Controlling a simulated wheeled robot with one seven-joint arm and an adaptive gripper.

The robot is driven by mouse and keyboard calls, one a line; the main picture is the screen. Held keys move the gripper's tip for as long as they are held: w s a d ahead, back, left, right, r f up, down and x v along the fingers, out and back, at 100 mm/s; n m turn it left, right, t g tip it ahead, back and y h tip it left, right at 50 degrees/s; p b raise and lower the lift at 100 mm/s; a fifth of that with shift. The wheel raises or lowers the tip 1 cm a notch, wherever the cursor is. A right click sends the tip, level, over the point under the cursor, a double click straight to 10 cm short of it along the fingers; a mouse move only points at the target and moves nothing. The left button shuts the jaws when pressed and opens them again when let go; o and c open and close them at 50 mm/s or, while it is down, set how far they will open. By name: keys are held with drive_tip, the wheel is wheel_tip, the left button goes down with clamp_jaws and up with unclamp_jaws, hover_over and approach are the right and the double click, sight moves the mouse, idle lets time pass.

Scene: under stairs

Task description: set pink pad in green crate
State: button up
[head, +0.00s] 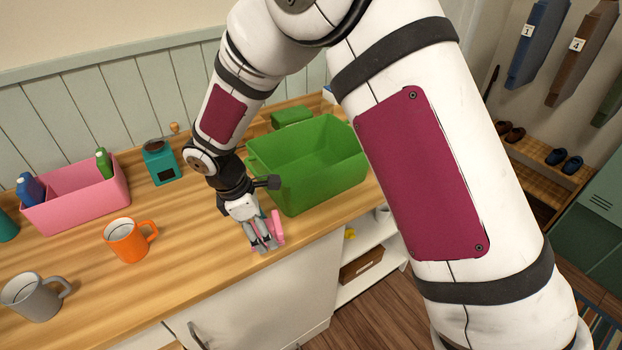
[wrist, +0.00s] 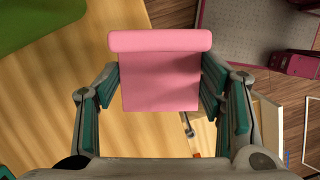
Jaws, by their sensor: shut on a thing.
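The pink pad (wrist: 160,82) sits between the two fingers of my gripper (wrist: 160,95) in the wrist view, with a thicker roll along its far edge. In the head view my gripper (head: 263,240) points down near the front edge of the counter, shut on the pink pad (head: 277,228), which is partly hidden by the fingers. Whether the pad touches the counter is hard to tell. The green crate (head: 335,180) stands on the counter just behind and to the right of my gripper, and its visible inside looks empty. A corner of the crate (wrist: 35,20) shows in the wrist view.
On the wooden counter (head: 185,240) are an orange mug (head: 127,243), a grey mug (head: 32,298), a teal grinder (head: 160,163) and a pink bin (head: 85,200) holding bottles. A green box (head: 291,116) lies behind the crate. Open shelves (head: 365,245) are below the counter.

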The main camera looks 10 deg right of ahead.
drive_tip(key=w+d+m+g+y, duration=0.1)
drive_tip(key=w+d+m, duration=0.2)
drive_tip(key=d+m, duration=0.3)
drive_tip(key=w+d+m+g+y, duration=0.1)
drive_tip(key=w+d+m, duration=0.3)
drive_tip(key=d, duration=1)
drive_tip(key=w+d+m+g+y, duration=0.1)
drive_tip(key=w+d+m, duration=0.3)
drive_tip(key=d+m, duration=0.5)
drive_tip(key=shift+w+d+r+g, duration=0.15)
drive_tip(key=shift+d+r+g, duration=0.15)
drive_tip(key=shift+d, duration=0.1)
drive_tip(key=shift+f, duration=0.1)
drive_tip(key=shift+w+r, duration=0.1)
drive_tip(key=shift+r, duration=0.1)
